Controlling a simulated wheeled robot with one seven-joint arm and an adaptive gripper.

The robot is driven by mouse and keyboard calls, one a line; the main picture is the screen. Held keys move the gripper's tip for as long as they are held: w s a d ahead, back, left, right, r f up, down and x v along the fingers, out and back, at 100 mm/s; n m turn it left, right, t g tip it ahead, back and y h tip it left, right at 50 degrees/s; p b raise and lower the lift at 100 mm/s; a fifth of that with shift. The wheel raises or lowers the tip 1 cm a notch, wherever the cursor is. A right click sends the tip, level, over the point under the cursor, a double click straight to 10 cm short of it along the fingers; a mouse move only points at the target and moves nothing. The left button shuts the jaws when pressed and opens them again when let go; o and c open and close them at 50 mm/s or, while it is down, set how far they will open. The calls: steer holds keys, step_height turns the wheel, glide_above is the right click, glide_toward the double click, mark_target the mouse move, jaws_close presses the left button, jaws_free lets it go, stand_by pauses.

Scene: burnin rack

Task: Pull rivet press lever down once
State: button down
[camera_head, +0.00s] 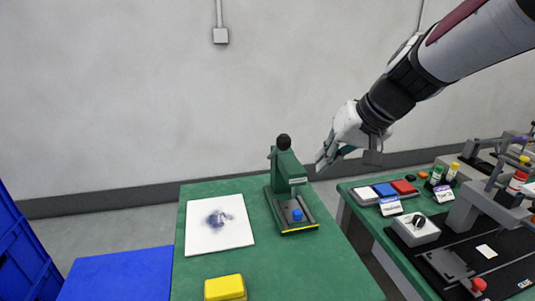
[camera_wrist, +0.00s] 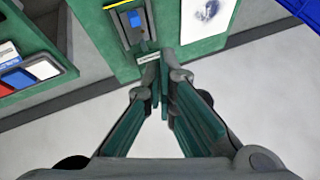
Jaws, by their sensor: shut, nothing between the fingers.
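The green rivet press (camera_head: 284,178) stands upright on the green table, with a blue part (camera_head: 297,214) on its base. A black ball knob (camera_head: 284,142), apparently the lever's end, sits at the top of the press. My gripper (camera_head: 322,165) is shut and empty, to the right of the press and apart from it, a little below knob height in the picture. In the wrist view the shut fingers (camera_wrist: 164,72) point toward the press base (camera_wrist: 132,25), and the press body is partly hidden beyond the fingertips. The knob cannot be made out there.
A white sheet with a dark smudge (camera_head: 219,223) and a yellow block (camera_head: 225,288) lie on the green table (camera_head: 300,265). Blue crates (camera_head: 22,250) stand at left. A second bench (camera_head: 375,225) with coloured bins and fixtures is at right, across a gap.

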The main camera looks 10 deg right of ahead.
steer(key=shift+v, duration=0.95)
steer(key=shift+s, duration=0.25)
steer(key=s+a+r+h+p, duration=0.1)
steer(key=s+p, duration=0.1)
steer(key=s, duration=0.6)
steer(key=s+a+r+n+g+h+p, duration=0.1)
steer(key=s+a+p, duration=0.1)
steer(key=s, duration=0.6)
steer(key=s+a+r+n+h+p, duration=0.1)
steer(key=s+a+r+p, duration=0.1)
steer(key=s, duration=0.6)
steer(key=shift+g+p, duration=0.3)
steer(key=shift+p, duration=0.6)
